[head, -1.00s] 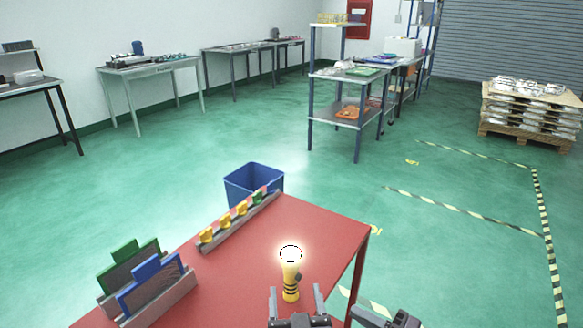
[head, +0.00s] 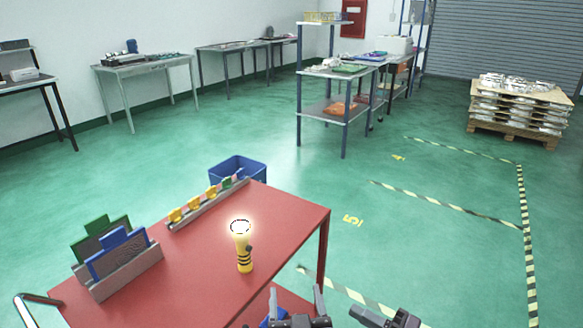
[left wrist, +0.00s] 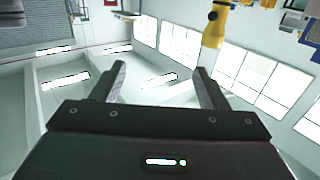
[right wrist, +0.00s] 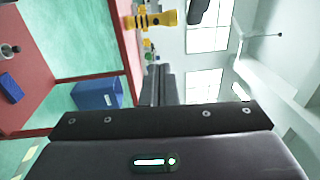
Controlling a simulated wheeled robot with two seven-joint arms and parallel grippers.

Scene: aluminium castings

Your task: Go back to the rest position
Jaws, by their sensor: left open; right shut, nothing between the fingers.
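My left gripper (head: 302,302) is at the lower middle of the head view, fingers apart and empty, beside the red cart's near right edge. Its fingers also show spread in the left wrist view (left wrist: 160,85). My right gripper (head: 374,316) is to its right, at the bottom of the head view. In the right wrist view its fingers (right wrist: 158,86) are together with nothing between them. A yellow flashlight (head: 244,258) with a glowing top stands upright on the red cart, apart from both grippers. It also shows in the right wrist view (right wrist: 160,19).
The red cart top (head: 195,285) holds a rack (head: 130,275) with green and blue plates and a strip of coloured pieces (head: 205,205). A blue bin (head: 250,172) stands behind it. Green floor (head: 430,260) to the right is clear. Shelves and a loaded pallet (head: 510,128) are farther off.

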